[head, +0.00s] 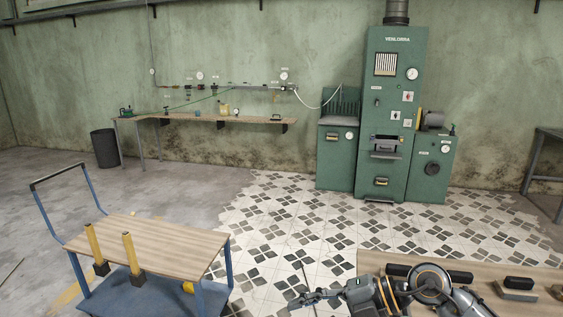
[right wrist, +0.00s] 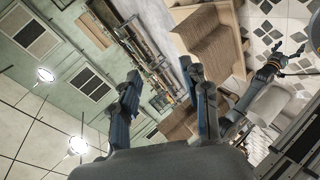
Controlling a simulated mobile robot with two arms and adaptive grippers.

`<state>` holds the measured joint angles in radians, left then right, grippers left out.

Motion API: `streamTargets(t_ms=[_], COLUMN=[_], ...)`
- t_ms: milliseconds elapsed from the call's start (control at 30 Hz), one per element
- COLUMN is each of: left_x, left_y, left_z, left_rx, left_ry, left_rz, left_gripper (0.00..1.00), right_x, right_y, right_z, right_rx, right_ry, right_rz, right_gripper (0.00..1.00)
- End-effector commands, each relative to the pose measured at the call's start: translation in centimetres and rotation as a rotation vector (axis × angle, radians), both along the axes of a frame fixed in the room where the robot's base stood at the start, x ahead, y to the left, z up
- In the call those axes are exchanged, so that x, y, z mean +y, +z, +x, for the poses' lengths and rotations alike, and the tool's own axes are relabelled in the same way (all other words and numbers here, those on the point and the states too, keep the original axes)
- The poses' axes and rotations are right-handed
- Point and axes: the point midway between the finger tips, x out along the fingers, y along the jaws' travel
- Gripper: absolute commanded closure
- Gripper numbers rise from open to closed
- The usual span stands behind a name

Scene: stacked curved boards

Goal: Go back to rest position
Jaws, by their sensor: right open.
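One of my arms enters the head view at the bottom right and reaches left, with its small dark gripper (head: 312,298) at the end. I cannot tell for sure which arm it is, or how far its fingers are spread. In the right wrist view my right gripper (right wrist: 165,100) has its two fingers wide apart with nothing between them. Brown stacked curved boards (right wrist: 212,42) show at the top of the right wrist view.
A wooden table (head: 460,272) with dark blocks lies behind the arm in the head view. A blue cart (head: 165,250) with yellow posts stands at lower left. Green machines (head: 390,130) and a wall bench (head: 215,119) stand at the back. The tiled floor between is clear.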

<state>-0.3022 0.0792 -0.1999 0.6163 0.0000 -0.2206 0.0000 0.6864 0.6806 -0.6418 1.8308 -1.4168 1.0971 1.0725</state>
Motion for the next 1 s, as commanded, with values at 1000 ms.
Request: streamTargets(t_ms=[1000], left_x=[0.0], left_y=[0.1], left_z=[0.5], left_rx=[-0.009], left_ry=[0.000], left_rz=[-0.001], left_gripper=[0.17], right_x=[-16.8], right_y=[-15.9], right_z=[-8.7], right_rx=[0.845], right_ry=[-1.994], right_rz=[0.650], right_gripper=[0.54])
